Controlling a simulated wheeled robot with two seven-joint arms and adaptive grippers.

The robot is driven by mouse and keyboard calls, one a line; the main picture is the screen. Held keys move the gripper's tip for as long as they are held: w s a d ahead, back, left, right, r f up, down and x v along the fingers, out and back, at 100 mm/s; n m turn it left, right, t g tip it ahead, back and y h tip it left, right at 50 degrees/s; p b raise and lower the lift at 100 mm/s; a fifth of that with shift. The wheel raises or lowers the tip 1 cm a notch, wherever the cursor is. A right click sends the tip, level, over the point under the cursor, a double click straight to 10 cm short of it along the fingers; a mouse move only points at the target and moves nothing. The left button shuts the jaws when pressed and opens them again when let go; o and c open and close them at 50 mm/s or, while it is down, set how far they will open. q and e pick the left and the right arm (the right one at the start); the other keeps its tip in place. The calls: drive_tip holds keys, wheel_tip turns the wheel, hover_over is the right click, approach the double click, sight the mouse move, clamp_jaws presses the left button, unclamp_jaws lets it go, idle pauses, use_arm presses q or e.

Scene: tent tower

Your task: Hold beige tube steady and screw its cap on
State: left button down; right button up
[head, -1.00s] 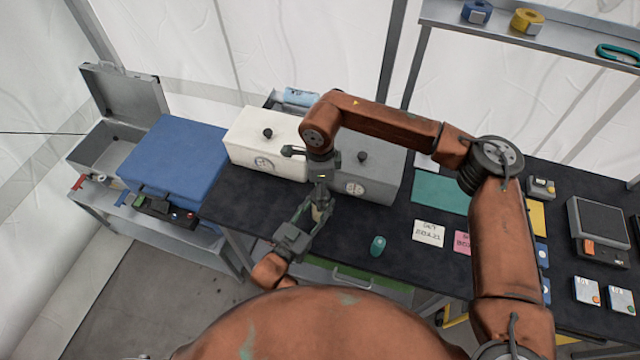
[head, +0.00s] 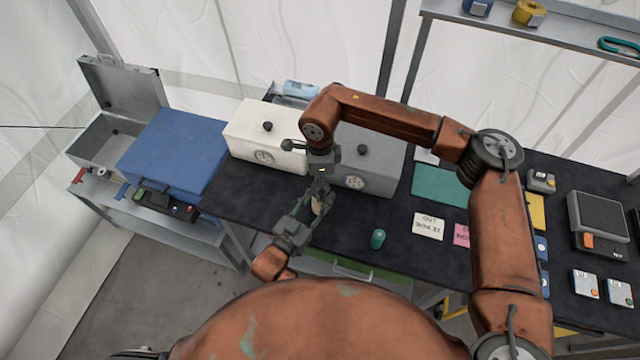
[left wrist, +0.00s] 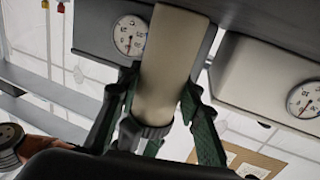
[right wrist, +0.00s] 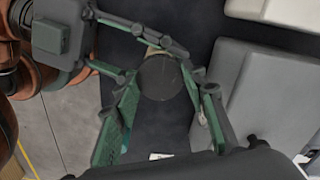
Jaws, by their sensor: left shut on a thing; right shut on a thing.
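The beige tube (head: 318,208) stands roughly upright above the table's front part. My left gripper (head: 311,212) is shut on it from the side. In the left wrist view the tube (left wrist: 168,70) lies between the green-lined fingers, with a dark ribbed piece (left wrist: 148,132) at its narrow end. My right gripper (head: 321,185) comes down from above and is shut on the dark round cap. In the right wrist view the cap (right wrist: 160,77) is between its fingers, in line with the tube, whose beige edge shows behind it. How far the cap is seated is hidden.
A white box (head: 262,140) and a grey box (head: 375,165) with dials stand close behind the grippers. A small green cylinder (head: 377,239) stands to the right on the dark table (head: 240,205). Cards and a teal mat (head: 438,186) lie farther right.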

drive_tip(key=o, duration=1.3)
drive_tip(key=shift+o, duration=0.2)
wheel_tip(320, 180, up, 12)
use_arm(q)
drive_tip(key=c, duration=1.3)
unclamp_jaws()
drive_tip(key=shift+o, duration=0.2)
drive_tip(key=v, duration=1.1)
drive_tip(key=shift+f, duration=0.1)
drive_tip(key=shift+s+a, duration=0.3)
drive_tip(key=shift+s, duration=0.15)
